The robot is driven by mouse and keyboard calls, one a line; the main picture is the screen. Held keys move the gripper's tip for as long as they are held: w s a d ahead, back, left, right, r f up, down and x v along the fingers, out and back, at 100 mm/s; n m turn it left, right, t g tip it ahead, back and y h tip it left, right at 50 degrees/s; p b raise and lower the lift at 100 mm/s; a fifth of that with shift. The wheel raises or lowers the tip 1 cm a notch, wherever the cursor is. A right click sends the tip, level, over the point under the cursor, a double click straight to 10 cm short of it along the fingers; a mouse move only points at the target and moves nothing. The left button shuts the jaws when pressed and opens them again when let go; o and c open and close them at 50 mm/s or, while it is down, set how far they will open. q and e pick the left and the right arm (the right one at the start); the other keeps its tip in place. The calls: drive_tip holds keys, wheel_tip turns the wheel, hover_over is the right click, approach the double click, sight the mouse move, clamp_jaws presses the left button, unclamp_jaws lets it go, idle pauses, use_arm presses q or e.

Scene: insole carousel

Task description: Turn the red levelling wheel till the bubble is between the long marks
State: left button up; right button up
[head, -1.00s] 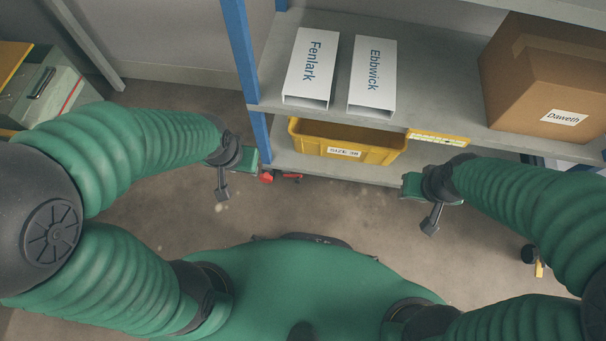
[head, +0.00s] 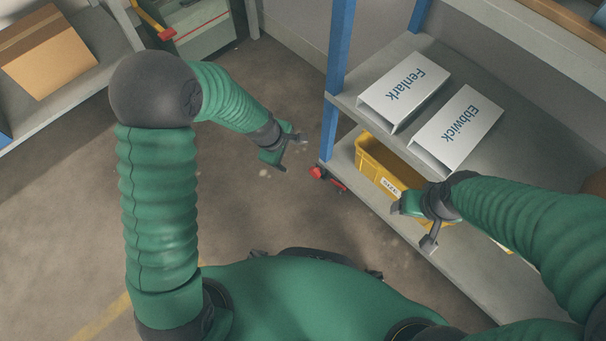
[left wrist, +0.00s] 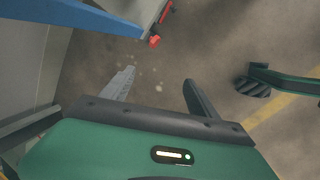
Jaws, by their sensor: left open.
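A small red part (head: 317,172), which looks like the red levelling wheel, sits low at the shelf's near left corner. It also shows at the top of the left wrist view (left wrist: 155,41). My left gripper (head: 292,152) is open and empty, to the left of the red part and apart from it. Its two fingers (left wrist: 158,88) stand spread over bare floor. My right gripper (head: 416,222) is in front of the shelf's lower edge; its jaw opening is unclear. A bit of yellow strip (head: 501,247) shows past my right arm; no bubble or marks are readable.
The shelf's blue post (head: 338,85) rises just behind the red part. White boxes, Fenlark (head: 405,90) and Ebbwick (head: 458,128), stand on the upper board. A yellow bin (head: 372,163) sits below. A cardboard box (head: 48,52) is at far left. Floor left of the shelf is clear.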

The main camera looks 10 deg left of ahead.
use_arm(q)
drive_tip(key=w+d+f+n+b, duration=0.2)
drive_tip(key=w+f+n+b, duration=0.1)
drive_tip(key=f, duration=0.7)
drive_tip(key=w+d+f+n+b, duration=0.2)
drive_tip(key=w+f+n+b, duration=0.2)
drive_tip(key=f, duration=0.6)
drive_tip(key=w+d+f+n+b, duration=0.2)
drive_tip(key=w+f+n+b, duration=0.2)
drive_tip(key=f, duration=0.7)
drive_tip(key=shift+w+d+f+n+h+b, duration=0.1)
drive_tip(key=shift+d+n+h+b, duration=0.3)
drive_tip(key=shift+n+b, duration=0.75)
use_arm(e)
drive_tip(key=s+x, duration=0.3)
drive_tip(key=x, duration=1)
drive_tip(key=shift+a+f, duration=0.2)
drive_tip(key=shift+f, duration=0.5)
drive_tip(key=shift+w, duration=0.1)
